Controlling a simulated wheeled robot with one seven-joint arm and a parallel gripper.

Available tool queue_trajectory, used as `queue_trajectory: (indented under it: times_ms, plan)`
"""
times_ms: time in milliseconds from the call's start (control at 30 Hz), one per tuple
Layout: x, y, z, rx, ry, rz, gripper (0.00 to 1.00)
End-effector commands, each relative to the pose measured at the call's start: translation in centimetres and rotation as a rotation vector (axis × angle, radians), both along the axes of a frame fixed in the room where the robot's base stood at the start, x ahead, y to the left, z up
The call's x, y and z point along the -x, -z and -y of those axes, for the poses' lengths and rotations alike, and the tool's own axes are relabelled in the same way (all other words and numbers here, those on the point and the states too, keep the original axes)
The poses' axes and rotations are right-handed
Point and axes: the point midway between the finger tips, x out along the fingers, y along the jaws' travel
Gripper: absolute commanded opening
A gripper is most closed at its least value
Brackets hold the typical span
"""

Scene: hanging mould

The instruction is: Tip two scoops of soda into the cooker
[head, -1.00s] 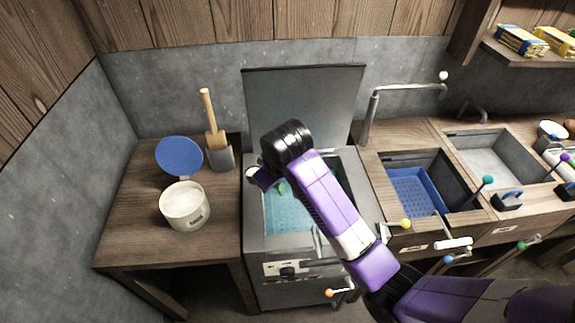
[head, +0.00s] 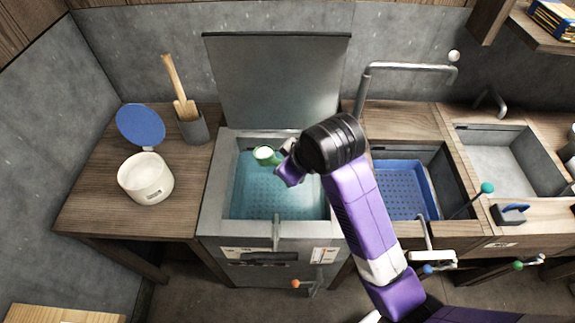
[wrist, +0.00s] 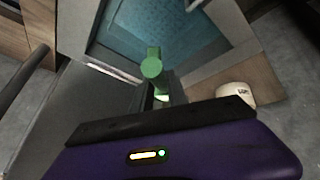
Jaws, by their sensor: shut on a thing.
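The cooker (head: 212,212) is open, its lid raised at the back, with blue-green liquid over a perforated bottom. My gripper (head: 286,163) is above the liquid, shut on a green scoop (head: 266,155). The scoop's round cup points left over the back of the basin; I cannot tell what is in it. The wrist view shows the green scoop (wrist: 152,70) in front of the jaws, with the cooker basin (wrist: 170,30) beyond. The soda tub (head: 147,190), white with a white fill and its blue lid (head: 140,125) open, stands on the left counter; it also shows in the wrist view (wrist: 237,93).
A grey holder (head: 193,129) with a wooden-handled tool stands behind the tub. Right of the cooker are a bent tap (head: 405,67), a sink with a blue basket (head: 400,190) and another sink (head: 500,160). The left counter's front (head: 130,222) is clear.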

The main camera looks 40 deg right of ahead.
Motion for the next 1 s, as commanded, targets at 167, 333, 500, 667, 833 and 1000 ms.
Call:
queue_trajectory:
  times_ms: [167,333,500,667,833,1000]
  plan:
    - [0.1,1.6,0.1,-0.004,0.001,0.027,0.00]
    - [0.2,2.6,0.1,-0.009,0.000,0.051,0.00]
    - [0.2,2.0,0.5,-0.107,0.029,0.044,0.00]
    - [0.2,2.2,0.8,-0.273,0.067,0.013,0.00]
    - [0.2,2.4,1.2,-0.462,0.114,-0.020,0.00]
    - [0.1,2.7,1.5,-0.659,0.161,-0.055,0.00]
